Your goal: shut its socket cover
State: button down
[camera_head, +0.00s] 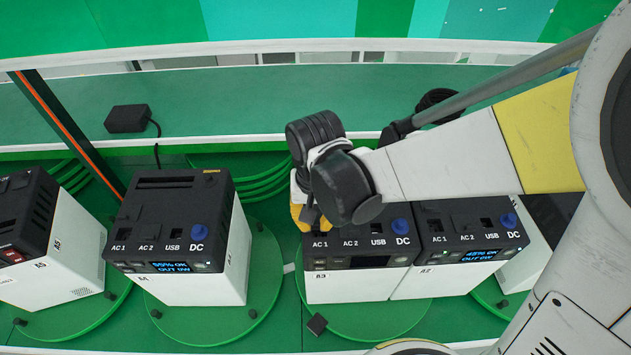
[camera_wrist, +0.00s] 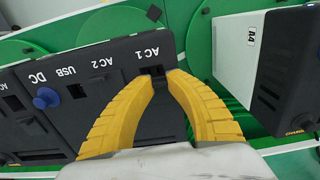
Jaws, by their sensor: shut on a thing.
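The power unit labelled A3 (camera_head: 345,289), a white box with a black top, stands on a green turntable. Its top has AC 1, AC 2, USB and DC sockets, with a blue cap (camera_head: 401,225) at DC; the cap also shows in the wrist view (camera_wrist: 46,97). My gripper (camera_head: 307,222) is lowered onto A3 at AC 1. In the wrist view its yellow fingers (camera_wrist: 165,77) close together at the AC 1 socket (camera_wrist: 151,70). They are shut on a small dark piece there, seemingly the socket cover, mostly hidden by the fingers. A3's display looks dark.
Unit A2 (camera_head: 440,280) stands against A3's right side; unit A4 (camera_head: 200,287) stands left across a gap, and A5 (camera_head: 70,265) farther left. A4 and A2 have lit displays. A black adapter (camera_head: 127,119) lies on the green shelf behind. A slanted dark post (camera_head: 62,130) rises at left.

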jog(key=s, duration=0.2)
jog(key=shift+s+d, duration=0.1)
jog(key=shift+s, duration=0.25)
jog(key=shift+w, duration=0.1)
jog(key=c, duration=1.3)
grip_release()
jog(key=shift+s, duration=0.2)
jog(key=shift+o, duration=0.2)
jog(key=shift+w, duration=0.1)
jog(key=shift+r, duration=0.2)
notch_tip(320, 180, up, 12)
jog(key=shift+f, duration=0.15)
